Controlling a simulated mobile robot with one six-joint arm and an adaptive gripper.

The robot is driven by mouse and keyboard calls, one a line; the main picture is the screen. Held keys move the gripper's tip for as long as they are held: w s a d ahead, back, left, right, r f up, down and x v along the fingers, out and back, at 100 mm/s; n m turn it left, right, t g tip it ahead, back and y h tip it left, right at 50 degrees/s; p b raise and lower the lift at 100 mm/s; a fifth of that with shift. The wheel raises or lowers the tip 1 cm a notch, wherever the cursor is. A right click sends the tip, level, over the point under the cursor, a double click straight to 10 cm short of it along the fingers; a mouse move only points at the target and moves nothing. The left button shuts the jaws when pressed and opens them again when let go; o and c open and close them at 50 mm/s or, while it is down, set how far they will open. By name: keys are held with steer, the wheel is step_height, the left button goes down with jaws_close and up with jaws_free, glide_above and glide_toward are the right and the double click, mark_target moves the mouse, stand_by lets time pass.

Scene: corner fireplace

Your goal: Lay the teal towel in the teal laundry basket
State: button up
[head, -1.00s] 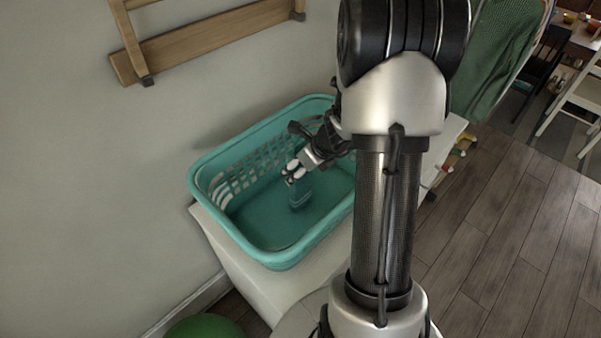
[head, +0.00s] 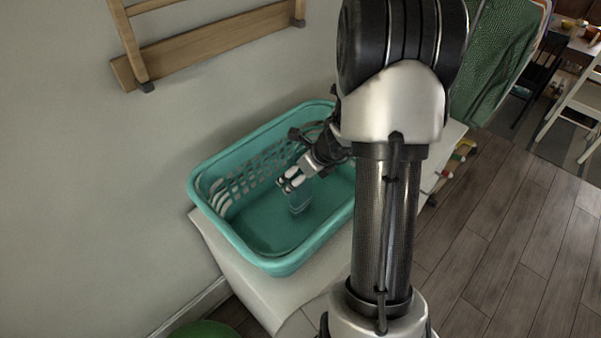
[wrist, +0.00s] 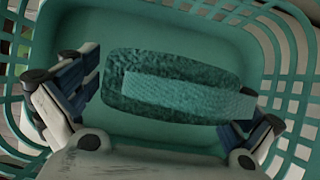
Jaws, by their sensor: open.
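The teal laundry basket (head: 232,243) stands upright, with its slotted walls and solid floor showing. It fills most of the wrist view (wrist: 215,28). The teal towel (wrist: 150,72) is a small folded bundle with a lighter band across it, inside the basket's outline. In the head view the towel (head: 299,203) shows as a small bluish patch just below my gripper (head: 290,183). My gripper is inside the basket, open, with its fingers apart on either side of the towel in the wrist view. I cannot tell whether the towel touches the basket floor.
The basket stands on a white surface (head: 285,305) beside the wall. A wooden rack (head: 215,38) is on the wall above it. A green round thing (head: 205,330) is low at the front. Wooden floor (head: 500,235) is open at right.

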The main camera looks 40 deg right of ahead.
steer(key=shift+r, duration=0.1)
steer(key=p+v, duration=0.5)
steer(key=v, duration=0.6)
steer(key=shift+s+r+p, duration=0.2)
steer(key=shift+r+p, duration=0.15)
steer(key=shift+p, duration=0.05)
steer(key=a+r+n+b, duration=0.1)
steer(key=a+r+n, duration=1.1)
steer(key=n, duration=0.4)
steer(key=s+a+n+b, duration=0.1)
steer(key=s+a+n, duration=0.4)
steer(key=s+n, duration=0.2)
steer(key=s+a+n+g+b, duration=0.1)
steer(key=s+a+n+b, duration=0.1)
steer(key=s+a+n, duration=0.4)
steer(key=s+r+n, duration=0.1)
steer(key=s+n, duration=0.1)
steer(key=n, duration=0.2)
steer(key=shift+s+d+n+h, duration=0.1)
steer(key=shift+s+n+h, duration=0.3)
steer(key=shift+s+n, duration=0.25)
